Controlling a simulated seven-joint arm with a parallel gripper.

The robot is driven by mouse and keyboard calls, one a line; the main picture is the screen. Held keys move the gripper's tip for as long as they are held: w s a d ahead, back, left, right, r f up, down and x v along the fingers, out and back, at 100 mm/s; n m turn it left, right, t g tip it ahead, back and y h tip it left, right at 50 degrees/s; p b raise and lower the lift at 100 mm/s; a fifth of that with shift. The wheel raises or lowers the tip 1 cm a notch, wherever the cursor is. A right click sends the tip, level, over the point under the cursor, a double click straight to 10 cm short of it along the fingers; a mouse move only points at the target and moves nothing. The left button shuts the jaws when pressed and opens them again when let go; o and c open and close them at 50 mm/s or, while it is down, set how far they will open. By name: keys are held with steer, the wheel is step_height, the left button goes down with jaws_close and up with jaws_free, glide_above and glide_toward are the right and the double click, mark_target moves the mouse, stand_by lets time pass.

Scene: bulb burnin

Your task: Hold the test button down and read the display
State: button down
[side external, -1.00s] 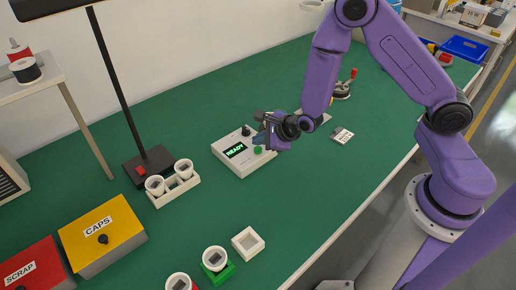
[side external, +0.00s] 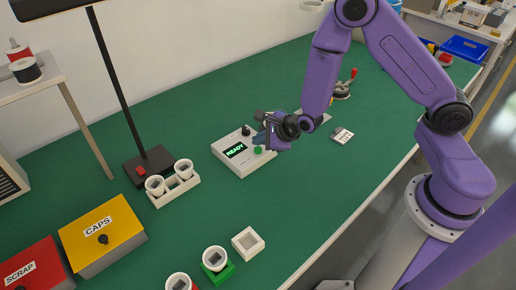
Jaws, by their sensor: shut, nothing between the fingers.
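The white tester box (side external: 240,168) stands on the green table. Its display (side external: 235,150) reads READY in green letters. The green test button (side external: 258,150) is on the box's top, right of the display. A black knob (side external: 246,131) sits near the back edge. My gripper (side external: 262,140) is shut and empty, over the right part of the box, just behind the button. I cannot tell from this view whether its tips touch the box or the button.
A white rack with two cups (side external: 172,197) stands left of the tester. A small white tray (side external: 248,243), a cup in a green holder (side external: 218,274), and yellow CAPS (side external: 118,243) and red SCRAP (side external: 52,272) boxes are in front. A calculator-like item (side external: 342,135) lies right.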

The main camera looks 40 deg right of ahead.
mark_target(260, 150)
steer(key=shift+f, duration=0.1)
steer(key=shift+f, duration=0.35)
steer(key=shift+f, duration=0.45)
stand_by(2.0)
steer(key=shift+r, duration=0.9)
steer(key=shift+r, duration=2.45)
